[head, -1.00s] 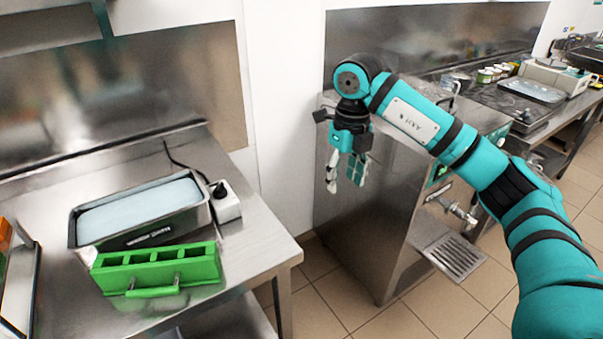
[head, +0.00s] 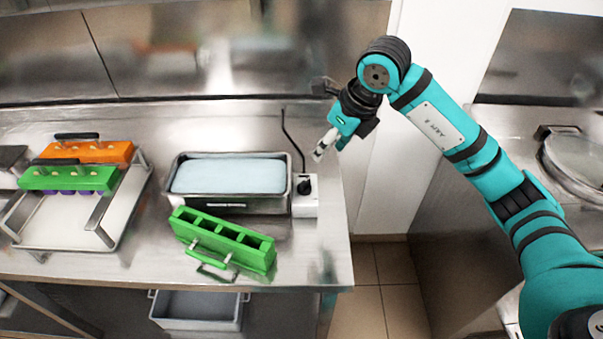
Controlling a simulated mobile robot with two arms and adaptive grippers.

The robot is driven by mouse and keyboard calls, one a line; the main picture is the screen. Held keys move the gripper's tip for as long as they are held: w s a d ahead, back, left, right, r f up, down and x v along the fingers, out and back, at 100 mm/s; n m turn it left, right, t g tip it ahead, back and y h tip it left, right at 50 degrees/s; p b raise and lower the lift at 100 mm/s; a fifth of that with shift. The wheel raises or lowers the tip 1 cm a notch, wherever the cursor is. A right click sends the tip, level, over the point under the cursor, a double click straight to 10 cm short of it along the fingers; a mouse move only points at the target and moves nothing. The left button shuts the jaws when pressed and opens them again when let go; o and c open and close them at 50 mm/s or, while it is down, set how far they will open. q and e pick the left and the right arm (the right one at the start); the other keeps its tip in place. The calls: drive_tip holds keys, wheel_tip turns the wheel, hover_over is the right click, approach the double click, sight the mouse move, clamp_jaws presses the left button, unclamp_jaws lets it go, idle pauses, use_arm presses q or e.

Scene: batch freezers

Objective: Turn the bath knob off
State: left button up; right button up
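The bath (head: 230,207) is a rectangular metal basin with pale blue liquid, on the steel counter. A white control box (head: 304,205) stands against its right side, and the black bath knob (head: 304,187) sits on that box. I cannot read the knob's setting. My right gripper (head: 330,153) hangs above and to the right of the knob, apart from it. Its fingers point down and look spread and empty. My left gripper is out of view.
A green mould with a handle (head: 222,242) lies at an angle in front of the bath. A metal rack (head: 68,222) with green (head: 67,179) and orange (head: 88,151) moulds stands at left. A black cable rises behind the box. A grey bin (head: 197,311) is below.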

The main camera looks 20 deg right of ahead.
drive_tip(key=p, duration=0.2)
approach(305, 182)
drive_tip(key=p+x, duration=0.2)
drive_tip(key=x, duration=0.6)
drive_tip(key=shift+a+r, duration=0.1)
drive_tip(key=shift+w+f, duration=0.2)
drive_tip(key=shift+f, duration=0.25)
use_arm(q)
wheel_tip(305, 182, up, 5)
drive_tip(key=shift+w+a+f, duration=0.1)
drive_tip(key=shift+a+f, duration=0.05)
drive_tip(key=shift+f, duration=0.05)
use_arm(e)
drive_tip(key=shift+a+f, duration=0.1)
drive_tip(key=c, duration=0.9)
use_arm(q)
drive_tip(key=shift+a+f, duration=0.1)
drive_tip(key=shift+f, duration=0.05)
